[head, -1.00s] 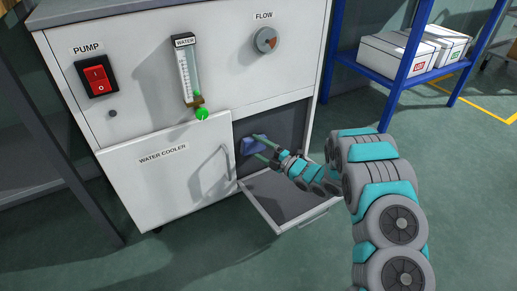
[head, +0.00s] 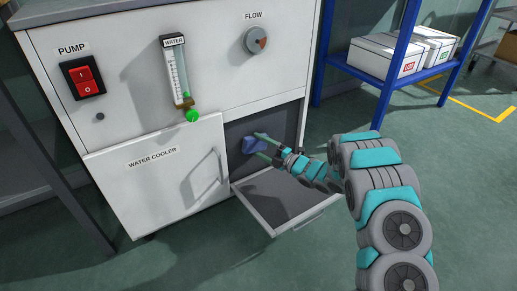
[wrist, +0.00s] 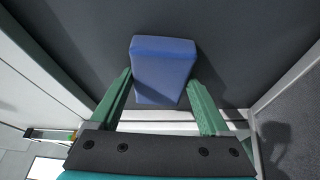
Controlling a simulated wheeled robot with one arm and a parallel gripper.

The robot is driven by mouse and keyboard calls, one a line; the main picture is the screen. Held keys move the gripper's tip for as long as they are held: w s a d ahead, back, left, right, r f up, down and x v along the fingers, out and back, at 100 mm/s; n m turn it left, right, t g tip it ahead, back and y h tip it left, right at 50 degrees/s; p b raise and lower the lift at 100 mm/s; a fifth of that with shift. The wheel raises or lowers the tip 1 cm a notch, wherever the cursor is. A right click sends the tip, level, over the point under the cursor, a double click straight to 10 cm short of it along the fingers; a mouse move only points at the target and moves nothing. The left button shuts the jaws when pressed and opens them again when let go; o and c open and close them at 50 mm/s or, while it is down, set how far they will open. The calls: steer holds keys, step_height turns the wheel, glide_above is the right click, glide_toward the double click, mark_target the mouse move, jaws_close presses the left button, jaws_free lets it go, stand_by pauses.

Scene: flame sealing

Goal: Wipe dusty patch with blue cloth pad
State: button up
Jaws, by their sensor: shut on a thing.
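My gripper (head: 264,147) reaches into the open lower-right compartment of the water cooler cabinet. Its green fingers are shut on the blue cloth pad (head: 248,144). In the wrist view the pad (wrist: 163,68) sits between the fingertips (wrist: 160,90), its far end at the dark panel (wrist: 235,40). I cannot tell whether it touches that panel. The dusty patch cannot be made out in either view; the pad and gripper may hide part of the surface.
The compartment's flap (head: 285,200) hangs open below my arm. To its left is the closed water cooler door (head: 160,175) with its handle. Above are the pump switch (head: 83,77), water gauge (head: 178,75) and flow knob (head: 255,40). A blue shelf (head: 375,75) with boxes stands right.

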mark_target(248, 149)
steer(key=shift+s+a+b, duration=0.3)
steer(key=shift+s+a, duration=0.05)
steer(key=shift+a, duration=0.3)
steer(key=shift+s+a+b, duration=0.25)
steer(key=shift+s+a, duration=0.1)
steer(key=shift+a, duration=0.25)
steer(key=shift+s+a, duration=0.1)
steer(key=shift+a, duration=0.2)
steer(key=shift+c, duration=1.3)
steer(key=shift+s+a, duration=0.2)
steer(key=shift+a, duration=0.1)
steer(key=shift+s, duration=0.2)
steer(key=shift+s+d+b, duration=0.15)
steer(key=shift+s+d, duration=0.65)
steer(key=shift+s, duration=0.25)
steer(key=shift+s+d+b, duration=0.15)
steer(key=shift+s+d, duration=0.6)
steer(key=shift+s, duration=0.25)
steer(key=shift+s+d, duration=0.2)
